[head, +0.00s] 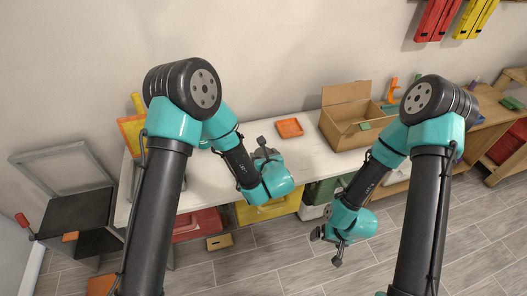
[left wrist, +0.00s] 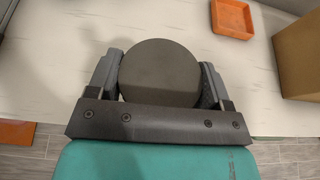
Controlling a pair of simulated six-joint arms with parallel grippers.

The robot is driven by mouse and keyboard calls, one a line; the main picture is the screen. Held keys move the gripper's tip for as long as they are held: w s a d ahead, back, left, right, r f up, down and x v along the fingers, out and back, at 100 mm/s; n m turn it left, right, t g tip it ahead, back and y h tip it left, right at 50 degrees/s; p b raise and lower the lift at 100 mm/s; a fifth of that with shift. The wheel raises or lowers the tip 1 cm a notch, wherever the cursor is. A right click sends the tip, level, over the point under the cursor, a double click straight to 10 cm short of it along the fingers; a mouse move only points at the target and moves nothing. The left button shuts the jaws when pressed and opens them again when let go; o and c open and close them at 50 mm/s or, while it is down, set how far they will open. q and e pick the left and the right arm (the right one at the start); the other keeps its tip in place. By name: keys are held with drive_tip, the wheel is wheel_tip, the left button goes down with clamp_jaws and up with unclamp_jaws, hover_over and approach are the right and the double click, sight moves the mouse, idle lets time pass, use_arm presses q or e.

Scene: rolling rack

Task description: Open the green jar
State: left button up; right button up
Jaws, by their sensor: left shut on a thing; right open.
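My left gripper (head: 264,150) is over the white table, and its fingers (left wrist: 160,85) show in the left wrist view. They are shut on a round, dark grey lid-like top (left wrist: 159,70), one finger at each side. Whatever is under this top is hidden, and no green jar body can be made out. In the head view my left arm covers most of the held thing. My right gripper (head: 327,247) is open and empty, low in front of the table and over the floor.
An orange tray (head: 290,128) lies on the white table (head: 310,155), with an open cardboard box (head: 345,131) to its right. Coloured bins, including a red one (head: 197,225), stand below. A grey-framed rack (head: 68,195) is at the left. Table space around the tray is clear.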

use_arm(q)
drive_tip(key=w, duration=0.6)
drive_tip(key=shift+w+f, duration=0.2)
drive_tip(key=shift+f, duration=0.1)
drive_tip(key=shift+f, duration=1.75)
drive_tip(key=shift+f, duration=0.1)
drive_tip(key=o, duration=1.7)
